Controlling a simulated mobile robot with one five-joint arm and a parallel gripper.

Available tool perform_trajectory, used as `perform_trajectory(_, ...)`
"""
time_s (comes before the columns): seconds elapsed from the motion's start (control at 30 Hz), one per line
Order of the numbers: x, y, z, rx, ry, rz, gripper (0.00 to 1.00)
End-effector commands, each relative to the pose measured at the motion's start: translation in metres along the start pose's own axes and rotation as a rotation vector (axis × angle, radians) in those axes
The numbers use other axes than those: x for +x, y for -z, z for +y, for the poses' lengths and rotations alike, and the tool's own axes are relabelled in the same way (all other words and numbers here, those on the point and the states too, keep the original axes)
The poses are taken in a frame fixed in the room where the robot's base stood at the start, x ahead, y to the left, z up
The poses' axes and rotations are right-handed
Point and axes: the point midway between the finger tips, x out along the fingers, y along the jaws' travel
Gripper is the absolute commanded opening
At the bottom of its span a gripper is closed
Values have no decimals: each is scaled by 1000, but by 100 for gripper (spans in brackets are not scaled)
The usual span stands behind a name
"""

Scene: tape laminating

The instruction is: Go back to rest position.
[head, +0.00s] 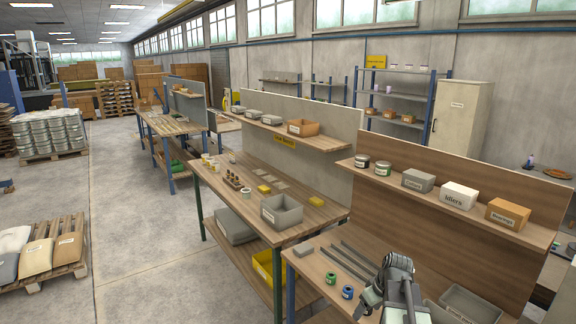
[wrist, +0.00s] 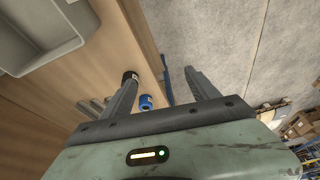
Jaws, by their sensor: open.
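A blue roll (head: 347,292) and a green roll (head: 331,278) lie on that bench, left of the gripper. The blue roll also shows in the wrist view (wrist: 146,102), beside the left finger. The exact gap between gripper and bench top is hard to tell.
Long grey rails (head: 346,263) and a small grey block (head: 303,249) lie on the bench. Grey bins (head: 470,304) stand right of my arm. A shelf behind holds a white Idlers box (head: 459,195) and other boxes. Open floor (head: 150,230) lies to the left.

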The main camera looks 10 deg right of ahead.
Motion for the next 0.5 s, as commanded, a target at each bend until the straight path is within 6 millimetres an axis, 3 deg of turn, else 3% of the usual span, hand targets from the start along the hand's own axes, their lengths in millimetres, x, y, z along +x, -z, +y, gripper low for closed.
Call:
perform_trajectory(0.03,9,19,-44,-52,22,-19,69)
perform_trajectory(0.1,18,38,-96,-97,43,-46,69)
perform_trajectory(0.3,32,55,-220,-159,70,-137,69)
perform_trajectory(0.43,31,39,-278,-97,45,-219,69)
perform_trajectory(0.5,26,23,-270,25,5,-262,69)
